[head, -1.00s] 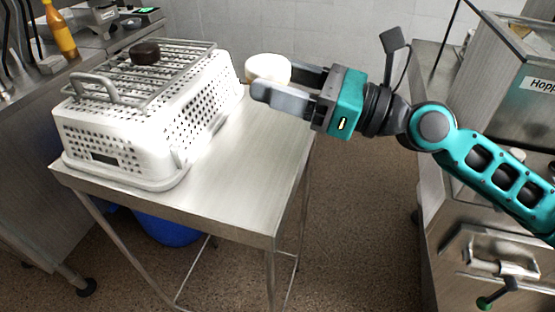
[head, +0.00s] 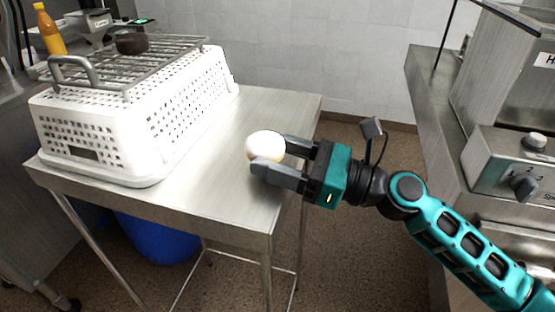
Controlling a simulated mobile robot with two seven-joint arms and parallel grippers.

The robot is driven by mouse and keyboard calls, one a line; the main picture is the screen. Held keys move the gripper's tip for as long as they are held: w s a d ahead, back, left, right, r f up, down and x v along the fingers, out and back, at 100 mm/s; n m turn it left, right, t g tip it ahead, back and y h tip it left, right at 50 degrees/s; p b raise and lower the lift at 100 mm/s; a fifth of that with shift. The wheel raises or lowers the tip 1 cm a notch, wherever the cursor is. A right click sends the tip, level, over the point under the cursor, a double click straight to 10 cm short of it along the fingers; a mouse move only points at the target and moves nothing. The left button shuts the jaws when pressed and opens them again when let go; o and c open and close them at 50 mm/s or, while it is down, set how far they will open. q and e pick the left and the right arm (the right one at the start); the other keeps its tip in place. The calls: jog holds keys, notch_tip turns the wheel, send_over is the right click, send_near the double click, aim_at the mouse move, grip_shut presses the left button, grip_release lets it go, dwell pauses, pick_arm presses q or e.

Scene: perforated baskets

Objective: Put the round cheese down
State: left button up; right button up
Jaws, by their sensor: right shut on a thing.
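The round cheese (head: 264,145) is a pale, cream-white disc over the right part of the steel table (head: 225,185). My right gripper (head: 275,159) comes in from the right and is shut on the cheese, with one finger on its near side and one on its far side. The cheese looks low over the table top; I cannot tell whether it touches it. My left gripper is not in view.
A white perforated basket (head: 110,150) lies upside down on the table's left, with a metal rack (head: 135,65) and a dark round object (head: 131,43) on top. The table top between basket and gripper is clear. A steel machine (head: 505,160) stands at right.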

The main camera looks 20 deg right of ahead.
jog(key=shift+r, duration=0.1)
jog(key=shift+f+b, duration=0.4)
jog(key=shift+f, duration=0.25)
jog(key=o, duration=1.2)
